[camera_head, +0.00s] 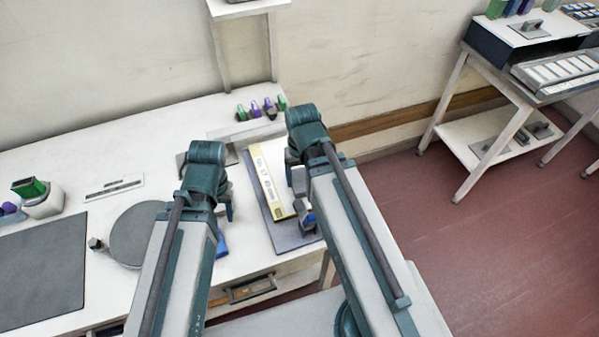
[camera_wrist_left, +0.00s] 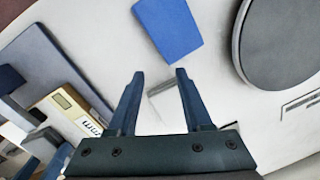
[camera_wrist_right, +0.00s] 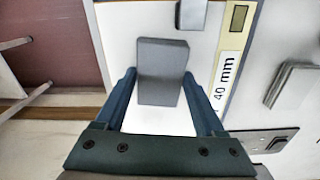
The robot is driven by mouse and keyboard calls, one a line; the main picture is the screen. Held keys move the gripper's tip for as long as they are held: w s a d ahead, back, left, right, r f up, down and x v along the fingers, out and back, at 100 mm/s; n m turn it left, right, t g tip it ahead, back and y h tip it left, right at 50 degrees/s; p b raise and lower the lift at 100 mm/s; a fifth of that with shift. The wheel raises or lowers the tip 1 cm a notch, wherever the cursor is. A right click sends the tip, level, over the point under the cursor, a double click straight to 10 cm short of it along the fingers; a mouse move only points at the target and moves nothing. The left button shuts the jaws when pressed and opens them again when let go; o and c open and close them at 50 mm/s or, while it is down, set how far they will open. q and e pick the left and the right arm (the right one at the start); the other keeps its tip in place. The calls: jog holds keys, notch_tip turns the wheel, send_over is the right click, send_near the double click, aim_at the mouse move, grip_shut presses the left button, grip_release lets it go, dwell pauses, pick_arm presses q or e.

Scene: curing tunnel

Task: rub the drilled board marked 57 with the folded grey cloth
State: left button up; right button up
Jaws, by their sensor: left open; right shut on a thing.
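My right gripper (camera_wrist_right: 162,100) is shut on a flat grey piece (camera_wrist_right: 162,65) that looks like the folded grey cloth. My left gripper (camera_wrist_left: 155,75) is open and empty above the table, left of the board. A pale grey block (camera_wrist_left: 167,102) shows beyond its fingers.
A blue piece (camera_wrist_left: 168,25) and a dark round disc (camera_head: 138,235) lie left of the board. A dark mat (camera_head: 40,265) is further left. Small green and purple containers (camera_head: 262,108) stand behind the board. A small grey block (camera_wrist_right: 192,14) is near the board's end.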

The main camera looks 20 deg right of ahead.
aim_at(297, 169)
pick_arm(q)
jog(key=shift+r, duration=0.1)
pick_arm(e)
jog(key=shift+r, duration=0.1)
jog(key=shift+w, duration=1.95)
jog(key=shift+w+a, duration=0.15)
jog(key=shift+w, duration=1.7)
jog(key=shift+w, duration=1.95)
